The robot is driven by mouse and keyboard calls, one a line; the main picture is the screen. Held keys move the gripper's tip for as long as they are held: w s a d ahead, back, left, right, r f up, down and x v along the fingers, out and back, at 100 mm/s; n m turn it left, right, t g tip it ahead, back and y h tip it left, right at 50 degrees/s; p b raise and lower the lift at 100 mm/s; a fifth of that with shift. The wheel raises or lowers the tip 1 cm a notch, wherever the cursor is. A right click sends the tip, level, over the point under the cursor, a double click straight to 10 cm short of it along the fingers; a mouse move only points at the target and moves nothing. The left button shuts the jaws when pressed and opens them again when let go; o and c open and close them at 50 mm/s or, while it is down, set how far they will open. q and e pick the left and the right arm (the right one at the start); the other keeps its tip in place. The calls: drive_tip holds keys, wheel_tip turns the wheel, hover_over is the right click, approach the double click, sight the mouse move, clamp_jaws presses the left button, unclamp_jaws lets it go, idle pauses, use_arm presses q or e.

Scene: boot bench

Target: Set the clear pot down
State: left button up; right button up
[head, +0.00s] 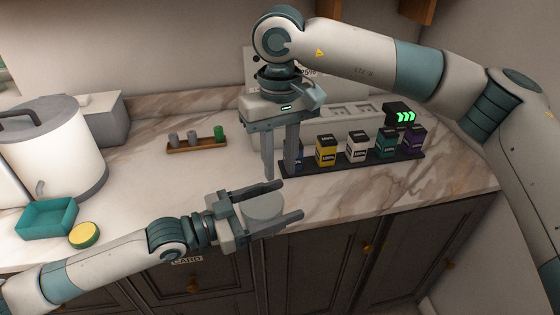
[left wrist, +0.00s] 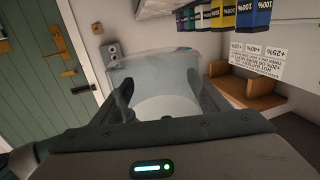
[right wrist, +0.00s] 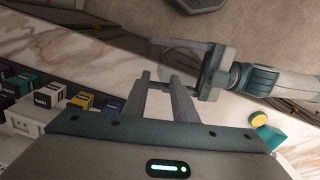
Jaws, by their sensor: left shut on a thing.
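The clear pot (head: 264,207) is a see-through, round-walled vessel, faint grey in the head view. My left gripper (head: 289,201) is shut on it, one finger on each side, near the counter's front edge. In the left wrist view the pot (left wrist: 165,78) fills the space between the fingers, with a pale round face toward the camera. Its height above the counter is hard to tell. My right gripper (head: 279,173) points down just behind the pot, open and empty; its two fingers (right wrist: 163,84) stand apart in the right wrist view.
A dark rack with several labelled boxes (head: 358,147) stands at the right back of the marble counter (head: 400,187). A wooden strip (head: 197,146) holds small cylinders. A teal tray (head: 47,218), a yellow-green round thing (head: 84,235) and a large white pot (head: 55,150) are left.

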sight(280, 196)
drive_tip(key=shift+f, duration=0.15)
wheel_tip(280, 196, down, 12)
drive_tip(key=shift+r, duration=0.15)
idle(0.6)
clamp_jaws()
use_arm(q)
drive_tip(key=o, duration=1.2)
drive_tip(key=shift+v, duration=6)
